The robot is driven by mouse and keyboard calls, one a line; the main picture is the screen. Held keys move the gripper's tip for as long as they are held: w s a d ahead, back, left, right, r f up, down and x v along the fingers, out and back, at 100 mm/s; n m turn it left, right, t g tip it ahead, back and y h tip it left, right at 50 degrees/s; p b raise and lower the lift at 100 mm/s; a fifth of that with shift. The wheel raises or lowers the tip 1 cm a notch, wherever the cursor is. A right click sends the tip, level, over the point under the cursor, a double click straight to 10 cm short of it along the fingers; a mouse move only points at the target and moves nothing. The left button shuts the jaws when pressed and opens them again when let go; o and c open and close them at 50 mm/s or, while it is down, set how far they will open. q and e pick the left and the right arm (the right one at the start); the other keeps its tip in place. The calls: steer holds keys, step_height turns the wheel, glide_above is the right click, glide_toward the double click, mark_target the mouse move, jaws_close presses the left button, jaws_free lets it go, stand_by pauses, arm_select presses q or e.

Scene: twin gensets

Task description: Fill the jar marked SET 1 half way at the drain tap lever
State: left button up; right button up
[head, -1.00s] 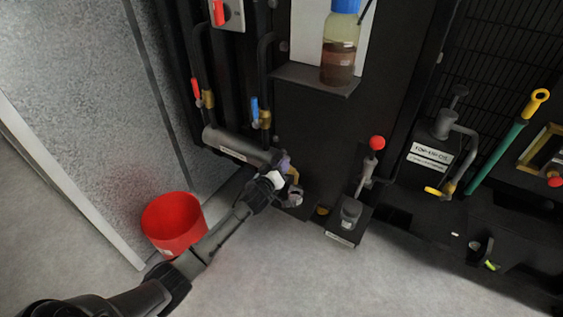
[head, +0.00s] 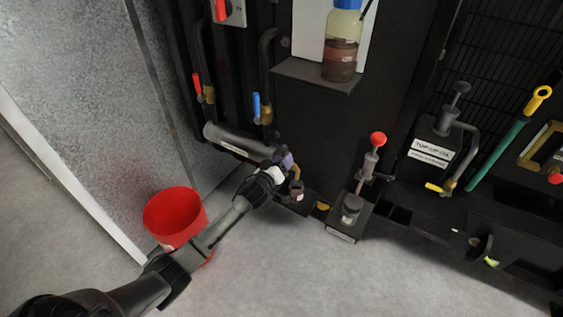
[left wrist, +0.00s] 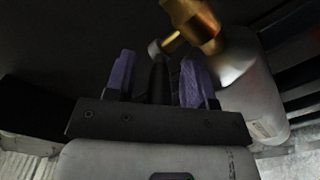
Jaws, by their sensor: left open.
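My left gripper (head: 284,160) is at the brass drain tap (head: 296,174), below the right end of the grey cylinder. In the left wrist view its two purple fingers (left wrist: 158,82) stand apart, with a dark upright bar between them; I cannot tell whether it is the lever. The brass tap (left wrist: 205,28) with a grey-tipped stem is just above the fingers. A small dark jar (head: 298,191) stands below the tap on a dark ledge. Another small jar (head: 351,207) stands on a block below the red-knobbed pump. Their markings are unreadable. My right gripper is out of view.
A red bucket (head: 172,215) stands on the floor left of my arm. The grey cylinder (head: 238,143) lies above the tap. A blue-capped bottle (head: 342,45) of brown liquid stands on a shelf. Open floor (head: 300,270) lies in front.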

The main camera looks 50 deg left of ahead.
arm_select(q)
steer(key=shift+s, duration=0.1)
steer(key=shift+s+d+p, duration=0.15)
steer(key=shift+s+p, duration=0.15)
steer(key=shift+s, duration=0.05)
steer(key=p+v, duration=0.4)
steer(key=v, duration=0.9)
steer(key=shift+w, duration=0.1)
